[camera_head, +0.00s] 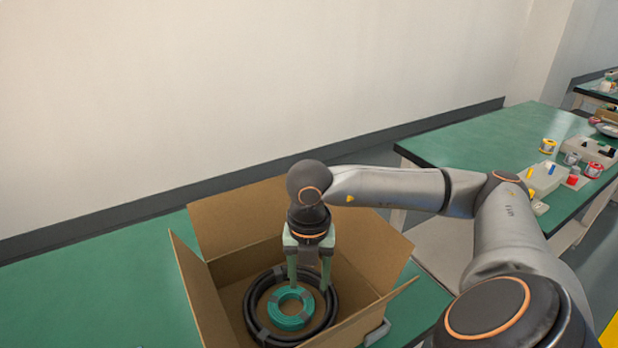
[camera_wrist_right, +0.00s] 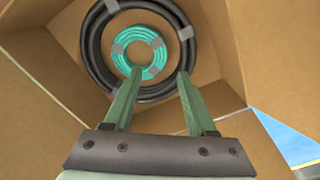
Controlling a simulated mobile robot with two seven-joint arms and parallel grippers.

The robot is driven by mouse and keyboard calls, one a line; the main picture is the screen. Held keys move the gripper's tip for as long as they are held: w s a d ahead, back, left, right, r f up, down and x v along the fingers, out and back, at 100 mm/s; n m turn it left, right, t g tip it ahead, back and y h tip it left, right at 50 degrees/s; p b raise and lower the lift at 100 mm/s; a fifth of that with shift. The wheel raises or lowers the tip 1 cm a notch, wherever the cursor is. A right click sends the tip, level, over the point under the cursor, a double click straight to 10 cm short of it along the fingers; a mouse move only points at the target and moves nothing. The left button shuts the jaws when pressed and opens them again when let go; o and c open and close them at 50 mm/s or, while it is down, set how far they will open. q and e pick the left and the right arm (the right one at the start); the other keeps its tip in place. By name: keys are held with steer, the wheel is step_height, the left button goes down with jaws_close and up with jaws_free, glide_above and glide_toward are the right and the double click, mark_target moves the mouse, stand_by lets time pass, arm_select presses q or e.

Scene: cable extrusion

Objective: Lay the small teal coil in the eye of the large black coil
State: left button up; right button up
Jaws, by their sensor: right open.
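The large black coil (camera_head: 251,311) lies flat on the floor of an open cardboard box. The small teal coil (camera_head: 276,313) lies inside the ring of the black coil, with black showing around it. In the right wrist view the teal coil (camera_wrist_right: 123,58) sits within the black coil (camera_wrist_right: 92,50), a little off centre. My right gripper (camera_head: 309,289) points down into the box, its two green fingers spread apart with nothing between them. The fingertips are near the coils' far right side in the head view. My left gripper is in neither view.
The cardboard box (camera_head: 203,300) has its flaps open and stands on a green table (camera_head: 90,290). Its walls rise around my right gripper. Another green table (camera_head: 480,150) at right holds spools and small trays. The table left of the box is clear.

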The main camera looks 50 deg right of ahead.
steer(key=shift+r, duration=2.35)
